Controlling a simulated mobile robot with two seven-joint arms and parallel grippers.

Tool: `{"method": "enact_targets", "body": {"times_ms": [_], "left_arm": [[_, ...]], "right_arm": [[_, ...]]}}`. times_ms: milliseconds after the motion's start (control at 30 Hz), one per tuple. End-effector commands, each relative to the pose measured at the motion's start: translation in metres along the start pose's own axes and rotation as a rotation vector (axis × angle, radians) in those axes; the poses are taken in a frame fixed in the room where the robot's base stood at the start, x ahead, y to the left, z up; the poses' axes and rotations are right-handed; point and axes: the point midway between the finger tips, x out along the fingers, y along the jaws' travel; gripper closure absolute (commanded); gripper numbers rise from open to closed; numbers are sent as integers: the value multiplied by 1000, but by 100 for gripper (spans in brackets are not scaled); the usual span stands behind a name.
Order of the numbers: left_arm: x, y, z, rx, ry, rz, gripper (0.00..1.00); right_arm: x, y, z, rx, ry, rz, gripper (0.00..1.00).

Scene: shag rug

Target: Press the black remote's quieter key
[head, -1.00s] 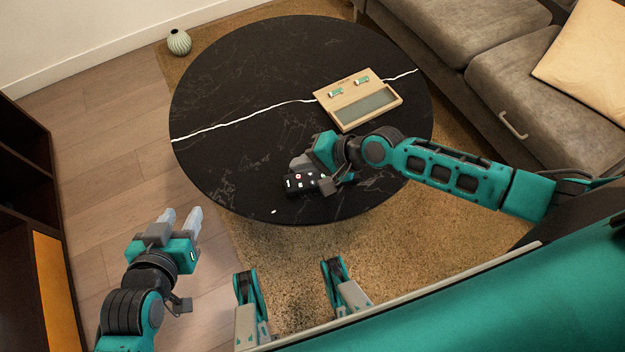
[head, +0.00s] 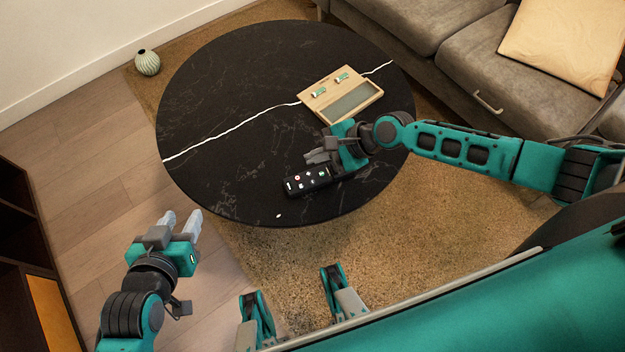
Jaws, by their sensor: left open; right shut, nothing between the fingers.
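The black remote (head: 307,181) lies on the dark round table (head: 222,110) near its front edge. Small light and red key marks show on its face, too small to read. My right gripper (head: 311,158) is shut and empty. It is at the remote's far side, seen just above it in the picture; I cannot tell whether it touches the remote. The right end of the remote is partly hidden by my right gripper. My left gripper (head: 184,220) is open and empty, over the floor to the left of the table's front edge.
A wooden tray (head: 324,111) with two small green-and-white items stands behind my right gripper. A small white bit (head: 278,215) lies near the table's front edge. The table's left half is clear. A grey sofa (head: 480,60) stands at the back right, and a ribbed vase (head: 147,62) at the back left.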

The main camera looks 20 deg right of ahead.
Motion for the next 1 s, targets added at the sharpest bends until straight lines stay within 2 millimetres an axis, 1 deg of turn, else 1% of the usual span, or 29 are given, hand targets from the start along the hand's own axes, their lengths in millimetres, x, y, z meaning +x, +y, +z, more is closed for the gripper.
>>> {"method": "enact_targets", "body": {"times_ms": [267,467,733,1000], "left_arm": [[0,0,1,0,-1,0,57],[6,0,9,-1,-4,1,57],[22,2,30,-2,2,7,57],[44,1,61,-2,2,8,57]], "right_arm": [[0,0,0,-2,0,0,100],[7,5,-5,-3,0,1,100],[28,20,-20,-5,-1,0,100],[51,38,-37,-2,0,0,100]]}}
